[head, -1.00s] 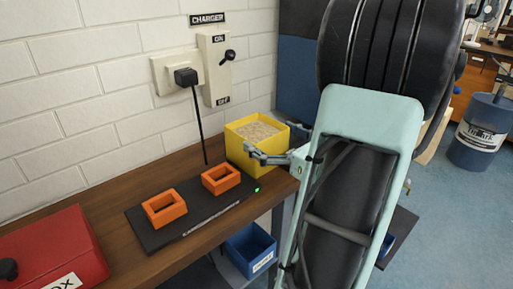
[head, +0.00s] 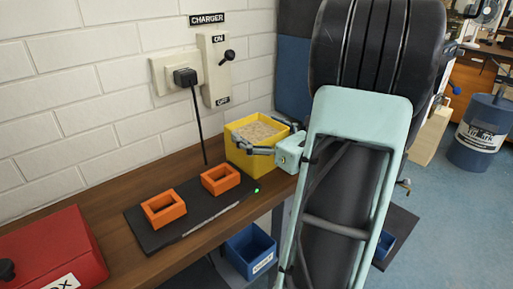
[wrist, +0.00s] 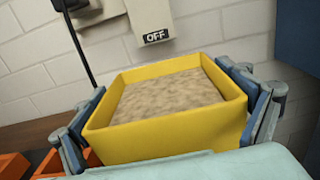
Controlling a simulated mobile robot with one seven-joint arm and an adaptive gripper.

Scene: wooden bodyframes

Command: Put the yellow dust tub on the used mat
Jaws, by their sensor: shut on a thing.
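The yellow dust tub (head: 249,160) stands upright at the right end of the wooden bench, close to the wall, filled with pale brown dust. My gripper (head: 265,138) reaches it from the right. In the wrist view the tub (wrist: 170,138) sits between the blue-padded fingers of my gripper (wrist: 168,112), one on each side, and they are shut on it. The tub looks to be on or very near the bench top; its underside is hidden. No mat in view is readably marked as used; a dark flat patch (head: 404,226) shows at the lower right, partly behind my arm.
A black charging plate (head: 190,215) with two orange frames (head: 163,209) lies just left of the tub. A red box (head: 55,250) stands at the bench's left end. A blue bin (head: 250,252) is below the bench edge. A blue drum (head: 484,135) stands on the floor at right.

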